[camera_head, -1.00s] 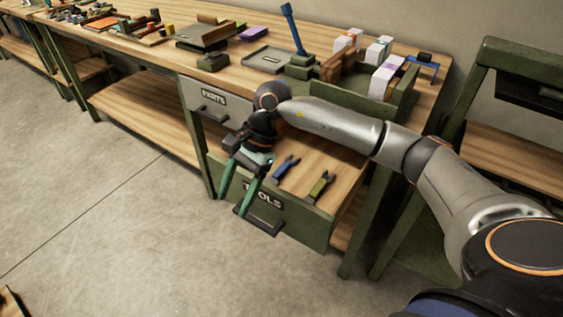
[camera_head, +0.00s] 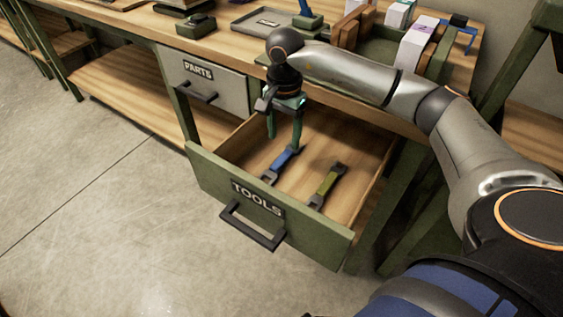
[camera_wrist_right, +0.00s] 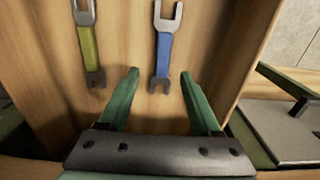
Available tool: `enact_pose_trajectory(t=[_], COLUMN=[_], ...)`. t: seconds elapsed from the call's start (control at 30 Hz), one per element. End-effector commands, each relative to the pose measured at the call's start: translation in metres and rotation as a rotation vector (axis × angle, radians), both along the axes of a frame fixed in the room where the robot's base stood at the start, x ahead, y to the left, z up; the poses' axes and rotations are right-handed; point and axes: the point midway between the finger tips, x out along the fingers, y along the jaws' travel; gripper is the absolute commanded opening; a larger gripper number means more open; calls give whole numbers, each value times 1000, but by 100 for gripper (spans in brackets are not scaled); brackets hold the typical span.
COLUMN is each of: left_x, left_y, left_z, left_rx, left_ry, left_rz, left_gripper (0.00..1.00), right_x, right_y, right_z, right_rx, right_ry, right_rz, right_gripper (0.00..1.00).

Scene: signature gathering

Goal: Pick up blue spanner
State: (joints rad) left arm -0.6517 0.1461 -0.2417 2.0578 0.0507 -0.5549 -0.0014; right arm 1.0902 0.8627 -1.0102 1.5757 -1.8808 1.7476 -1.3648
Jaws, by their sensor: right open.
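The blue spanner (camera_head: 283,163) lies flat in the open drawer labelled TOOLS (camera_head: 335,244). In the right wrist view the blue spanner (camera_wrist_right: 163,52) has grey open jaws at both ends, and its lower end reaches between my fingertips in the picture. My right gripper (camera_head: 283,138) is open and points down over the drawer, by the spanner's far end. In the wrist view its two green fingers (camera_wrist_right: 159,72) stand apart with nothing between them held. Whether the fingers touch the drawer floor cannot be told. My left gripper is not in view.
A yellow-green spanner (camera_head: 327,184) lies right of the blue one, and shows in the wrist view (camera_wrist_right: 89,48). The PARTS drawer (camera_head: 207,82) is shut at the left. The bench top above holds a grey tray (camera_head: 268,22) and boxes (camera_head: 415,45). Drawer walls enclose the spanners.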

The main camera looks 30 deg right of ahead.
Motion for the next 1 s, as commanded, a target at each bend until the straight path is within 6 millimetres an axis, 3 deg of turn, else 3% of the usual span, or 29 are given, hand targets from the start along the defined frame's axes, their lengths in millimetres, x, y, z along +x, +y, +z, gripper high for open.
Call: enact_pose_trajectory(t=[0.1, 0.37, 0.63, 0.87, 1.0], left_x=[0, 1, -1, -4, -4], left_y=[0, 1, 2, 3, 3], left_z=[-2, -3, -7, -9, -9], left_rx=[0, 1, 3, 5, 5], left_ry=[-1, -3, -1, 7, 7], left_rz=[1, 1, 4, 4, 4], left_gripper=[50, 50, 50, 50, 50], right_x=[0, 1, 3, 3, 3], right_y=[0, 2, 5, 5, 5], right_z=[-17, -33, -72, -74, -74], right_rx=[1, 1, 1, 0, 0], right_ry=[1, 1, 3, 0, 0], right_rz=[0, 0, 0, 1, 1], right_gripper=[65, 65, 65, 65, 52])
